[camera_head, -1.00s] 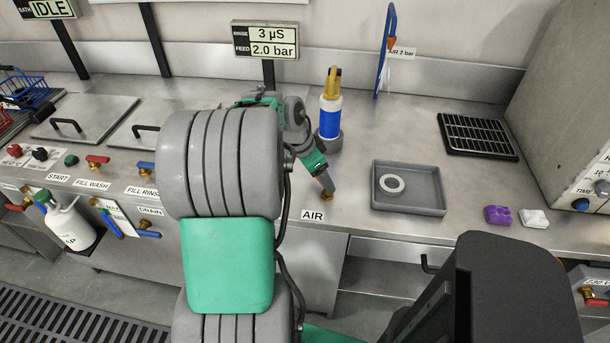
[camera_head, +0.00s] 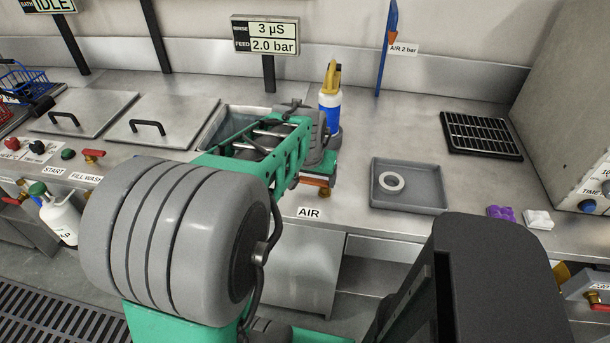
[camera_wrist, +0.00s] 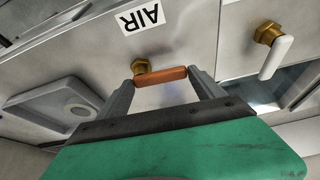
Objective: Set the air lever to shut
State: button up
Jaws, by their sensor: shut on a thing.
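The air lever (camera_wrist: 162,76) has an orange handle on a brass valve stem (camera_wrist: 140,66). It lies beside the AIR label (camera_wrist: 139,17) in the wrist view. My gripper (camera_wrist: 161,78) is shut on the handle, one finger at each end of it. In the head view the air lever (camera_head: 314,182) shows just behind the AIR label (camera_head: 309,212), its handle lying roughly along the bench front. My arm hides most of the gripper there.
A grey tray (camera_head: 408,205) holding a white ring (camera_head: 391,181) sits to the right. A blue-and-white bottle (camera_head: 329,107) stands close behind my wrist. A second valve with a pale handle (camera_wrist: 276,57) shows in the wrist view. The display (camera_head: 265,35) reads FEED 2.0 bar.

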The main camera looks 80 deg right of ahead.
jog(key=shift+a+n, duration=0.1)
jog(key=shift+n, duration=0.4)
jog(key=o, duration=2.1)
jog(key=shift+r, duration=0.1)
jog(key=v, duration=0.7)
jog(key=shift+s+a+r, duration=0.15)
jog(key=shift+a+r, duration=0.05)
jog(key=shift+r, duration=0.15)
